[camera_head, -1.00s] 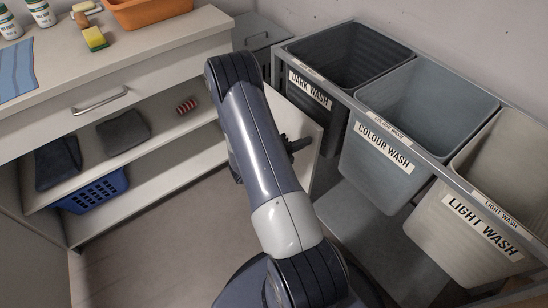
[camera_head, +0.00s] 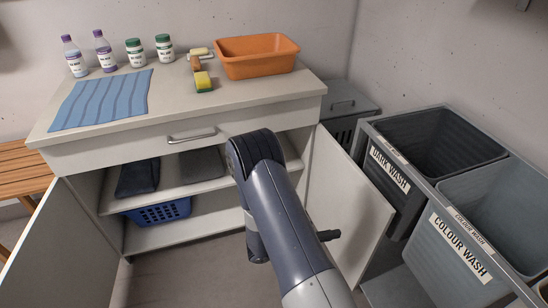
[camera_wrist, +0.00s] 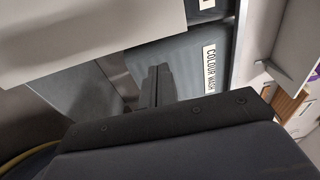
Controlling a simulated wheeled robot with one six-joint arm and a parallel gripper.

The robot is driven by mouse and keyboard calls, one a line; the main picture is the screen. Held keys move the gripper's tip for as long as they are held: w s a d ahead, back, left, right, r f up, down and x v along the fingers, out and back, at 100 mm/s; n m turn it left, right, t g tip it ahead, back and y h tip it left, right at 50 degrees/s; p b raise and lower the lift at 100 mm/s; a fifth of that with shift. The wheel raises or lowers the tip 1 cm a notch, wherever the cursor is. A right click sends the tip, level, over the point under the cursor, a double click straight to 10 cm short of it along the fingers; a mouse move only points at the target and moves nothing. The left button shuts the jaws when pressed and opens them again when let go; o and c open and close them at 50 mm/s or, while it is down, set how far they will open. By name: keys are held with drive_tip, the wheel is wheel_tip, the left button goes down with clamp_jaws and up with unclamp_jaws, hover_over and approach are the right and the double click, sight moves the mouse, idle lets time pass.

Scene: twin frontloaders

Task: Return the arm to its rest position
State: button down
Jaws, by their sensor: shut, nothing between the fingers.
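My arm (camera_head: 280,215) reaches forward from the bottom of the head view, bent at a dark joint in front of the open cupboard. A small dark part sticks out to the right of the arm, in front of the cupboard door (camera_head: 350,205); I cannot tell for certain what it is. In the wrist view my gripper (camera_wrist: 155,84) shows as two dark fingers side by side, shut and empty. The colour wash bin (camera_wrist: 190,60) shows behind the fingers there.
The counter (camera_head: 190,112) holds an orange tub (camera_head: 257,68), a sponge (camera_head: 203,82), a blue cloth (camera_head: 102,100) and several bottles. A blue basket (camera_head: 160,213) is on the low shelf. The dark wash bin (camera_head: 430,150) stands at right, near the open door. Floor shows below the cupboard.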

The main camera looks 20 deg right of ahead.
sight(381, 219)
drive_tip(key=shift+d, duration=0.1)
drive_tip(key=d, duration=0.4)
drive_tip(key=d+b, duration=0.1)
drive_tip(key=d, duration=0.4)
drive_tip(key=d+b, duration=0.1)
drive_tip(key=d, duration=0.3)
drive_tip(key=shift+w+d, duration=0.25)
